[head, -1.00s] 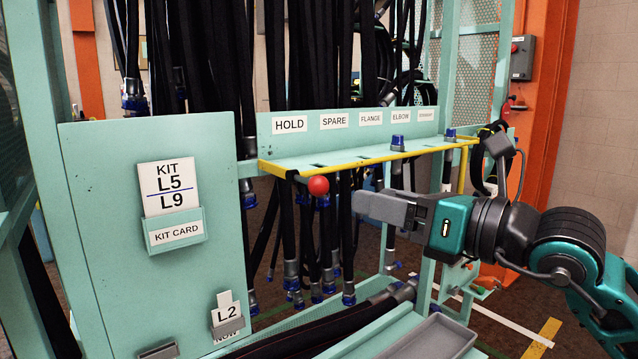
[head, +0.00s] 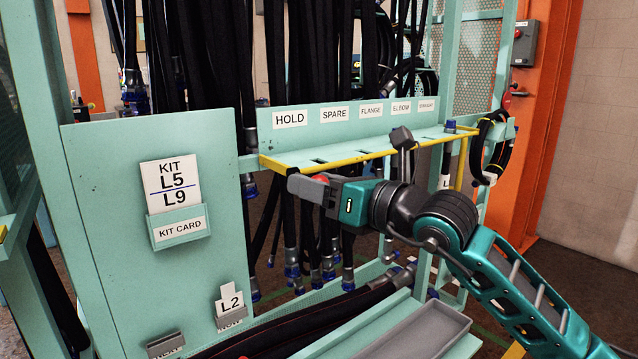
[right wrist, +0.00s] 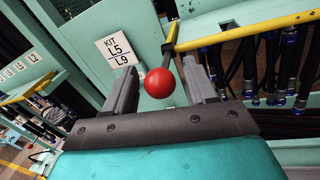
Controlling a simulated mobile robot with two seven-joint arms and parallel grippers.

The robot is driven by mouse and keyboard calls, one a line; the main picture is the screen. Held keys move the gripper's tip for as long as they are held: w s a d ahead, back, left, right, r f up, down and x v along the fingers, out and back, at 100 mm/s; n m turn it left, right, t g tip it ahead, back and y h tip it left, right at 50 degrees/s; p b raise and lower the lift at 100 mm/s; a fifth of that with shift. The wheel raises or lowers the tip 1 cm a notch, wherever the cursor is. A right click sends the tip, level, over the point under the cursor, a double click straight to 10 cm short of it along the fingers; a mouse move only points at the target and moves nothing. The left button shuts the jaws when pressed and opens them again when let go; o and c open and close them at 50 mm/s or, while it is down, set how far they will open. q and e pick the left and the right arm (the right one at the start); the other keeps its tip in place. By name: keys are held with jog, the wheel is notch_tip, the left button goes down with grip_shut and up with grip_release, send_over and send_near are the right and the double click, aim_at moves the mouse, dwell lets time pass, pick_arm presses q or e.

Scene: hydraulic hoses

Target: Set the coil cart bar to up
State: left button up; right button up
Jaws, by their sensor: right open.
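The yellow bar (head: 350,160) runs along the front of the labelled shelf, roughly level in the head view. It also shows in the right wrist view (right wrist: 250,31). A red ball knob (right wrist: 159,83) sits on a short dark stem at the bar's left end. In the head view the knob (head: 320,178) is mostly hidden behind my right gripper (head: 303,186). In the right wrist view my right gripper (right wrist: 160,70) is open, its two grey fingers on either side of the knob, with gaps visible. My left gripper is not in view.
A teal panel with a kit card (head: 172,187) stands left of the bar. Black hoses (head: 320,60) hang behind and below the shelf. A grey tray (head: 425,335) lies low in front. A blue-capped fitting (head: 450,127) stands at the shelf's right end.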

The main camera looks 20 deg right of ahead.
jog(key=shift+c, duration=0.2)
grip_shut()
dwell(0.5)
